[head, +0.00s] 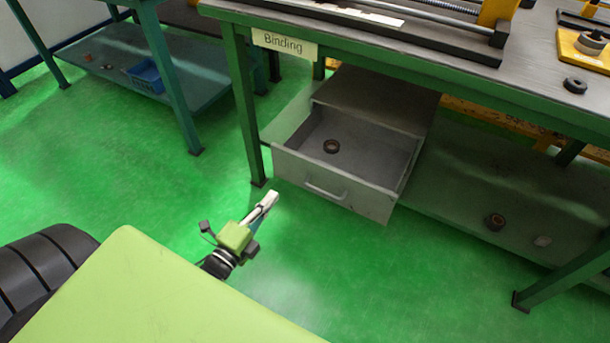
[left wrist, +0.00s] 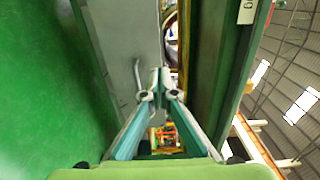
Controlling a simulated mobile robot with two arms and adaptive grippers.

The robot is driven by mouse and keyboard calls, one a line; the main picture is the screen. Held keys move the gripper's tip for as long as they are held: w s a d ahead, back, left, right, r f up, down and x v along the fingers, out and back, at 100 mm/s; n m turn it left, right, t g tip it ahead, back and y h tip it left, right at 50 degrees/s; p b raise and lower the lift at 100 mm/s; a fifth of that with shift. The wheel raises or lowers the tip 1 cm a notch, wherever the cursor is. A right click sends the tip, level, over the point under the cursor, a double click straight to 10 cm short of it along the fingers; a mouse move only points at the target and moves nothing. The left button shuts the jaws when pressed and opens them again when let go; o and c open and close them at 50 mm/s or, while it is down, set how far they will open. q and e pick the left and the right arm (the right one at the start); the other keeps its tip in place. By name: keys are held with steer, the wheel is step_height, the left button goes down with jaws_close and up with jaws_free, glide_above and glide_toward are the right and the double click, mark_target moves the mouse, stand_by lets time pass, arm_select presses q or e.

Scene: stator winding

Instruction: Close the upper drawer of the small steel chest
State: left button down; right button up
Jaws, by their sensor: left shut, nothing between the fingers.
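The small steel chest (head: 380,92) stands on the lower shelf under the green workbench. Its upper drawer (head: 376,200) is pulled well out, with a bar handle (head: 325,192) on its front and a dark ring (head: 331,146) lying inside. My left gripper (head: 271,197) is shut and empty, in front of and to the left of the drawer front, apart from it in the head view. In the left wrist view, the shut fingers (left wrist: 157,76) point toward the grey drawer front (left wrist: 122,40), with the handle (left wrist: 138,75) just left of the fingertips. My right gripper is not in view.
A green table leg (head: 243,110) stands left of the chest, under the "Binding" sign (head: 284,44). Small rings (head: 495,222) lie on the lower shelf at right. A blue bin (head: 145,76) sits on another bench's shelf. The green floor before the drawer is clear.

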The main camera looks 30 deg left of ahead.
arm_select(q)
steer(key=w, duration=0.1)
steer(key=b, duration=0.2)
glide_toward(302, 159)
steer(key=w, duration=0.6)
steer(key=shift+w+b, duration=0.3)
steer(key=shift+b, duration=0.05)
steer(key=shift+w+d, duration=0.1)
steer(key=shift+w, duration=0.1)
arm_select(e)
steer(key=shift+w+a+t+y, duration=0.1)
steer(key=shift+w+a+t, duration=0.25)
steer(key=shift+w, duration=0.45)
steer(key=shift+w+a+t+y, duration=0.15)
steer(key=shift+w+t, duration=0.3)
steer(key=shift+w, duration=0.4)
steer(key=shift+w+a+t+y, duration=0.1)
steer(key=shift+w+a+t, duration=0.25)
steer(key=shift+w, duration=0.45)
arm_select(q)
steer(key=shift+w+r, duration=0.1)
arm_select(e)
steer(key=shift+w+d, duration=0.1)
